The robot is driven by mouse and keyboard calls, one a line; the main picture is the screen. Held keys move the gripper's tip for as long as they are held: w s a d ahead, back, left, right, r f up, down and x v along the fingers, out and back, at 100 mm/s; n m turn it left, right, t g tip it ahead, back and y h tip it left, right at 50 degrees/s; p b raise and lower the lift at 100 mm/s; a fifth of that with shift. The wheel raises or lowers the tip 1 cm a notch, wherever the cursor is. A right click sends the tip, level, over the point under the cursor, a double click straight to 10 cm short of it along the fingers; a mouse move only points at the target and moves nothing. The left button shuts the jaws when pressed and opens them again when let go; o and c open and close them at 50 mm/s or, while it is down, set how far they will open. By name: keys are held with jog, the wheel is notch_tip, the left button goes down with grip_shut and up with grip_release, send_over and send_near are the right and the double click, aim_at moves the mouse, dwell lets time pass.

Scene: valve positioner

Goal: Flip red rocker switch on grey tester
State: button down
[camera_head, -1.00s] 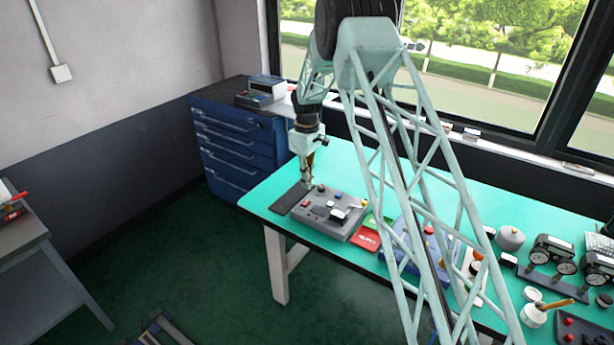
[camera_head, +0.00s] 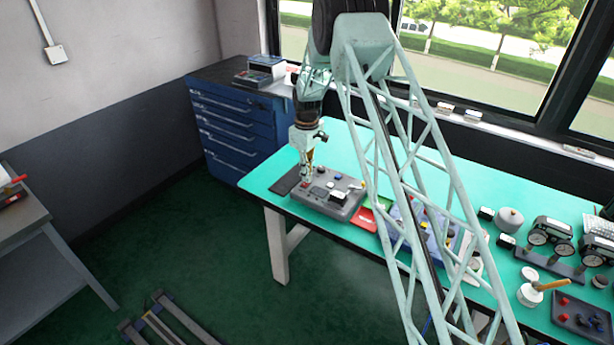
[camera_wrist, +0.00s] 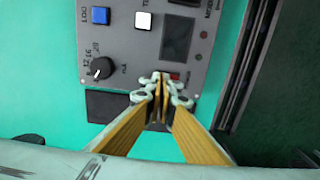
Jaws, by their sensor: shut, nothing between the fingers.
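The grey tester (camera_head: 334,206) lies on the green bench near its left end. The wrist view shows its panel (camera_wrist: 128,54) with a blue button, a white button, a black knob and a dark display. My gripper (camera_wrist: 163,78) is shut and empty, at the panel's edge in the wrist view. In the head view my gripper (camera_head: 307,178) is at the tester's left end. I cannot tell whether the fingertips touch the switch.
A dark pad (camera_head: 285,181) lies at the tester's left end. A red card (camera_head: 370,215) and a blue case (camera_head: 395,235) are to its right. Gauges (camera_head: 545,233) stand farther right. A blue drawer cabinet (camera_head: 235,130) stands behind the bench's left end.

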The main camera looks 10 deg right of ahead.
jog(key=shift+w+d+f, duration=0.1)
jog(key=shift+f, duration=0.35)
jog(key=shift+s+a+r, duration=0.1)
jog(key=shift+s+a, duration=0.1)
jog(key=shift+s+a+r, duration=0.2)
jog(key=shift+s+a, duration=0.15)
jog(key=shift+a, duration=0.05)
jog(key=shift+r, duration=0.1)
dwell(0.5)
notch_tip(320, 180, up, 14)
jog(key=w+d+p, duration=0.1)
jog(key=shift+w+d, duration=0.2)
dwell(0.5)
